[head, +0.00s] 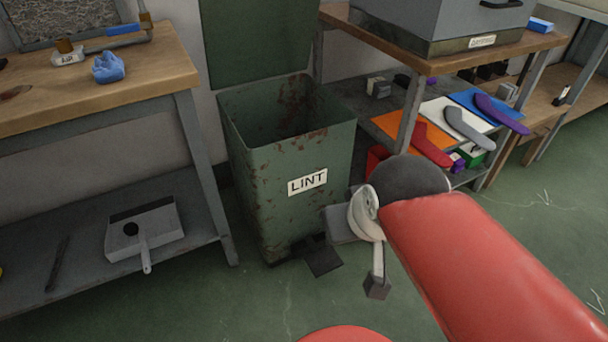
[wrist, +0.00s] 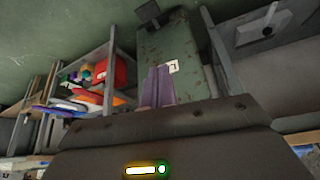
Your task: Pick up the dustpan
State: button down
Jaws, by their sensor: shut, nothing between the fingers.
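The dustpan (head: 160,226) is a pale grey pan with a dark back edge and a short handle pointing to the front. It lies on the lower shelf of the left workbench in the head view. In the wrist view, which is turned over, the dustpan (wrist: 285,22) shows at the upper right. My gripper (wrist: 160,70) is shut and empty, its two fingers side by side, pointing towards the bin. It is well apart from the dustpan. In the head view my arm's end is in front of the bin's right side, and the fingers are not clear.
A tall green bin labelled LINT (head: 250,205) stands open between my arm and the left workbench (head: 150,78). A dark pedal (head: 322,258) sticks out at its foot. A dark thin tool (head: 57,262) lies left of the dustpan. Right shelves hold coloured socks (head: 470,128). The green floor in front is clear.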

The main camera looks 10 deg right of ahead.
aim_at(158, 222)
jog(key=i+u, duration=0.15)
jog(key=u, duration=0.25)
jog(key=i+l+u, duration=0.1)
jog(key=u, duration=0.25)
jog(key=i+l+u, duration=0.15)
jog(key=u, duration=0.25)
jog(key=i, duration=0.05)
